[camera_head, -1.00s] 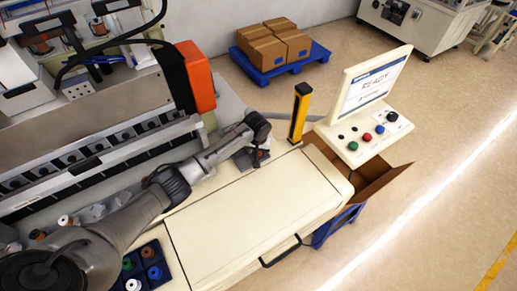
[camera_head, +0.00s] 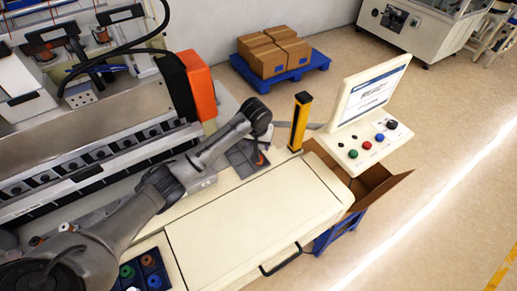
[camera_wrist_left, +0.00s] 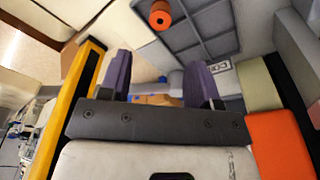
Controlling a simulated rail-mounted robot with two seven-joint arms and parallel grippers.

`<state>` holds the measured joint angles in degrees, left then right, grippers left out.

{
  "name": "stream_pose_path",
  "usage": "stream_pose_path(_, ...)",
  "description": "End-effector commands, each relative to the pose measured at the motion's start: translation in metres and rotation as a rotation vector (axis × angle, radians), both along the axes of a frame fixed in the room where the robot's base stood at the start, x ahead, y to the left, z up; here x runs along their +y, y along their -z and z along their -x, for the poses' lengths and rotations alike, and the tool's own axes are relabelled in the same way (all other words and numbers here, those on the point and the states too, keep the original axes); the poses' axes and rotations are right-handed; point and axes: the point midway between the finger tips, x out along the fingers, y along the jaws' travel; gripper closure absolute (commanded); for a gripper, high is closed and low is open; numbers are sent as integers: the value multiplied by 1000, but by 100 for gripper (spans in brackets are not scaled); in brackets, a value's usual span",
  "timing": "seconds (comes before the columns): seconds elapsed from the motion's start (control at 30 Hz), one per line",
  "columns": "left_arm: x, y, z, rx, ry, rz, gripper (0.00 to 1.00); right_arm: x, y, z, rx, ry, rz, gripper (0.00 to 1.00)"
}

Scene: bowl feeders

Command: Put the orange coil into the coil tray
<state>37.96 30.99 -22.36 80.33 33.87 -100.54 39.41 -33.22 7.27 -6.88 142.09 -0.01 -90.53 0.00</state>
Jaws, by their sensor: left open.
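The orange coil (camera_wrist_left: 161,14) is a small cylinder with a dark hole. In the left wrist view it stands at the left side of a grey compartment tray (camera_wrist_left: 205,20), apart from my fingers. In the head view the tray (camera_head: 237,157) lies at the far end of the cream counter, and a small orange spot, likely the coil (camera_head: 261,159), shows at its right. My left gripper (camera_head: 264,140) is above the tray; its two purple fingers (camera_wrist_left: 159,78) are open and empty in the wrist view. My right gripper is not in view.
A yellow post (camera_head: 299,122) stands close to the right of the tray, with a control panel (camera_head: 368,145) beyond. An orange-and-black machine part (camera_head: 200,85) stands behind. A dark bin (camera_head: 168,265) with several coils is at the lower left. The cream counter top (camera_head: 250,225) is clear.

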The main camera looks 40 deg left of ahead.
Motion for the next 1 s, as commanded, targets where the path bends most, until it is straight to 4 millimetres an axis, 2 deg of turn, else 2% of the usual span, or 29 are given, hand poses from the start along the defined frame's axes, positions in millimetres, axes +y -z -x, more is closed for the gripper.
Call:
stream_pose_path(0.2,-1,-17,2,-1,-1,0,43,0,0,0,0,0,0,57)
stream_pose_path(0.87,-1,-19,3,0,1,0,43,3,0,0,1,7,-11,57)
stream_pose_path(1.0,-4,-26,-1,-35,69,-25,43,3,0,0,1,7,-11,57)
